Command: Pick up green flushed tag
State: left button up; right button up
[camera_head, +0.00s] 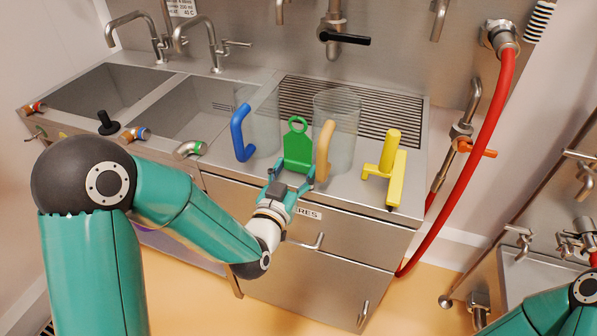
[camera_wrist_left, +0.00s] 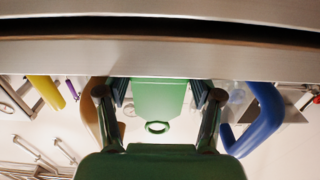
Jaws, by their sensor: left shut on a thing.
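The green tag (camera_head: 298,151) is a flat plate with a ring at its top. It stands upright at the front edge of the steel counter, between the two clear jugs. My left gripper (camera_head: 293,177) is shut on the lower part of the tag. In the left wrist view the tag (camera_wrist_left: 158,98) lies between the two fingers (camera_wrist_left: 158,110), with its ring towards the bottom of the picture. The head view does not show clearly whether the tag still touches the counter. My right gripper is out of view; only part of my right arm shows at lower right.
A clear jug with a blue handle (camera_head: 240,133) stands left of the tag, and one with a tan handle (camera_head: 324,149) close to its right. A yellow stand-like object (camera_head: 390,166) is farther right. Sinks (camera_head: 110,90) lie left; a red hose (camera_head: 487,140) hangs right.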

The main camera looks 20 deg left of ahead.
aim_at(297, 141)
pick_arm(q)
notch_tip(297, 141, up, 7)
jog(key=shift+f, duration=0.1)
jog(key=s+a+b, duration=0.8)
jog(key=s+a, duration=0.5)
jog(key=a, duration=0.1)
jog(key=shift+f, duration=0.25)
jog(key=shift+s, duration=0.1)
